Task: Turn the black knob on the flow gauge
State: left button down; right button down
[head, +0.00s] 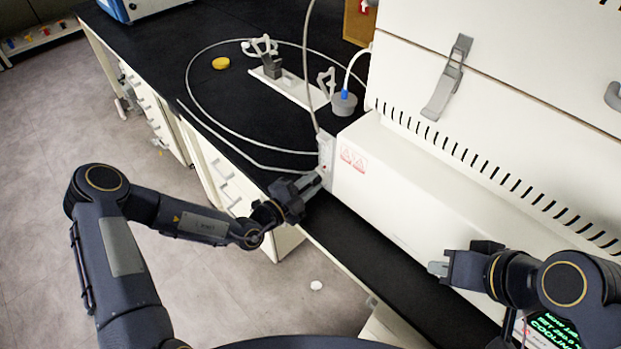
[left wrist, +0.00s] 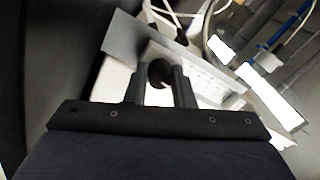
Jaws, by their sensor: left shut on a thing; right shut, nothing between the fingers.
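The flow gauge (head: 326,152) is a narrow pale unit at the left end of the white machine, above the dark bench. My left gripper (head: 316,181) reaches its lower part from the left and hides the knob in the head view. In the left wrist view, the round black knob (left wrist: 159,72) sits between the two fingers of my left gripper (left wrist: 160,85), which are shut on it. The gauge's pale face shows behind it. My right gripper (head: 437,268) is shut and empty, in front of the machine at the lower right.
The white freeze dryer (head: 430,190) fills the right side. A thin tube (head: 187,85) loops over the black bench (head: 225,100), near a yellow disc (head: 221,63), a clamp holder (head: 290,85) and a grey stopper (head: 343,102). A lit display (head: 555,330) shows at the lower right.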

pick_arm(q)
jog(key=shift+n+p, duration=0.3)
jog(key=shift+n, duration=0.4)
jog(key=c, duration=1.2)
grip_release()
jog(key=shift+c, duration=0.2)
jog(key=shift+a, duration=0.1)
jog(key=b+v, duration=0.1)
jog(key=v, duration=0.6)
jog(key=shift+s+a, duration=0.25)
jog(key=shift+s, duration=0.1)
jog(key=shift+r, duration=0.1)
